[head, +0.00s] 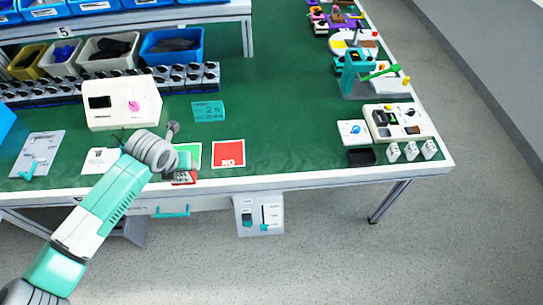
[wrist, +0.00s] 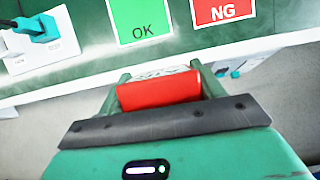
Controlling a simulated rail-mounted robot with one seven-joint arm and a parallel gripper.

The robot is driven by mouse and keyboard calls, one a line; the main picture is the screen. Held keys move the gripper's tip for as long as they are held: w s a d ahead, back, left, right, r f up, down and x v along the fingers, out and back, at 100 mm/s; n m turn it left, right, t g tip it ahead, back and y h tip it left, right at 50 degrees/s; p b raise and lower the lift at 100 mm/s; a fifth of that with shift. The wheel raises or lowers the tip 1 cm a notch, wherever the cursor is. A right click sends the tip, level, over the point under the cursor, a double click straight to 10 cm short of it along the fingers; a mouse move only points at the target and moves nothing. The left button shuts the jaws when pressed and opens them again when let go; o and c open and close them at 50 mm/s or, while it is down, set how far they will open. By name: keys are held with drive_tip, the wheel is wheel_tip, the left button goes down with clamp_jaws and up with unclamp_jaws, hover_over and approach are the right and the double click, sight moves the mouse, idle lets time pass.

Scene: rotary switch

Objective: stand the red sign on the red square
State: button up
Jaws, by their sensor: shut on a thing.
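My gripper (wrist: 160,88) is shut on the red sign (wrist: 158,92), which lies between its two green fingers in the wrist view. In the head view the red sign (head: 184,178) shows under my gripper (head: 178,170), near the table's front edge. The red square (head: 229,154), marked NG, lies flat on the green table to the right of my gripper. It also shows in the wrist view (wrist: 222,8) at the top, cut by the frame. Nothing stands on its visible part.
A green square (wrist: 138,18) marked OK lies left of the red one, partly hidden by my arm in the head view. A teal card (head: 208,111) lies behind. A white box with a pink knob (head: 124,103) stands at the left.

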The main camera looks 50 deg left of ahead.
drive_tip(key=shift+f, duration=0.1)
drive_tip(key=shift+a, duration=0.1)
drive_tip(key=w+b, duration=0.1)
drive_tip(key=w, duration=0.4)
drive_tip(key=w+f+b, duration=0.1)
drive_tip(key=w+b, duration=0.1)
drive_tip(key=w, duration=0.3)
drive_tip(key=w+b, duration=0.1)
drive_tip(key=w, duration=0.4)
drive_tip(key=shift+a+f, duration=0.1)
drive_tip(key=shift+f, duration=0.2)
drive_tip(key=f, duration=0.1)
drive_tip(key=f+b, duration=0.2)
drive_tip(key=shift+w+f, duration=0.3)
drive_tip(key=shift+r, duration=0.15)
drive_tip(key=o, duration=1)
